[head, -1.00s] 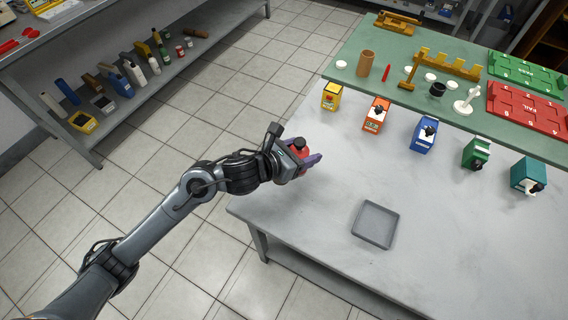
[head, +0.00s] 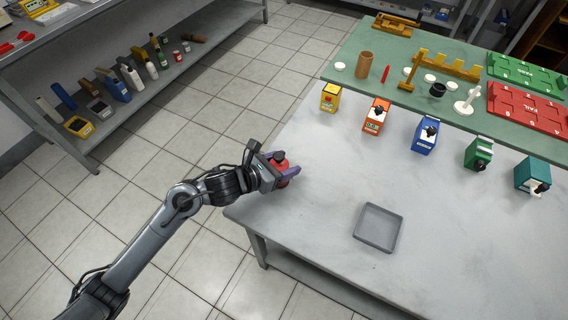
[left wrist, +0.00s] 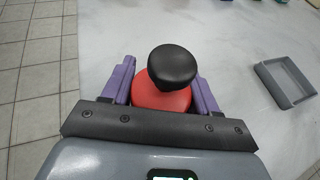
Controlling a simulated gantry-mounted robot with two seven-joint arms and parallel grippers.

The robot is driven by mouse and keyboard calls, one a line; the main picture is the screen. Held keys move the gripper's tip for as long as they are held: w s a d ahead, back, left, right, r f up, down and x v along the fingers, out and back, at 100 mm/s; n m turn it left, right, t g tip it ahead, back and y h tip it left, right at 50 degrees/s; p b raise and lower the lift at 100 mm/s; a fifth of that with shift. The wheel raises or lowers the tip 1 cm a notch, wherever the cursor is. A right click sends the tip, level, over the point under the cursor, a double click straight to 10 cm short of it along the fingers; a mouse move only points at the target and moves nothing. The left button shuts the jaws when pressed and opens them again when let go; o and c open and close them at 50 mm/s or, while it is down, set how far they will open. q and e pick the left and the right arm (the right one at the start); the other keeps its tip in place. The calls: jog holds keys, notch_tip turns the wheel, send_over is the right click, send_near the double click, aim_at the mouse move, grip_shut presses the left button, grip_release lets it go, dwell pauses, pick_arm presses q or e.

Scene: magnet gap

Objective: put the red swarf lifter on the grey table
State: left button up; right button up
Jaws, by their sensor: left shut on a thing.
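The red swarf lifter (head: 281,165) has a red body and a round black knob (left wrist: 172,67) on top. My left gripper (head: 284,174) is shut on it, with the purple fingers on either side of the red body (left wrist: 160,100) in the left wrist view. The lifter is at the left edge of the grey table (head: 330,165). I cannot tell whether its underside touches the tabletop. My right gripper is not in view.
A grey tray (head: 378,228) sits on the table to the right. A row of coloured boxes, from a yellow one (head: 330,97) to a teal one (head: 533,176), stands along the green mat (head: 450,115). The table's middle is clear.

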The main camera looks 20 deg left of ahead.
pick_arm(q)
jog(key=shift+f, duration=0.15)
jog(key=o, duration=1.1)
jog(key=shift+o, duration=0.2)
jog(key=shift+r, duration=0.25)
jog(key=shift+s+a, duration=0.15)
jog(key=p+v, duration=0.2)
jog(key=v, duration=0.9)
jog(key=shift+s, duration=0.35)
jog(key=shift+r, duration=0.1)
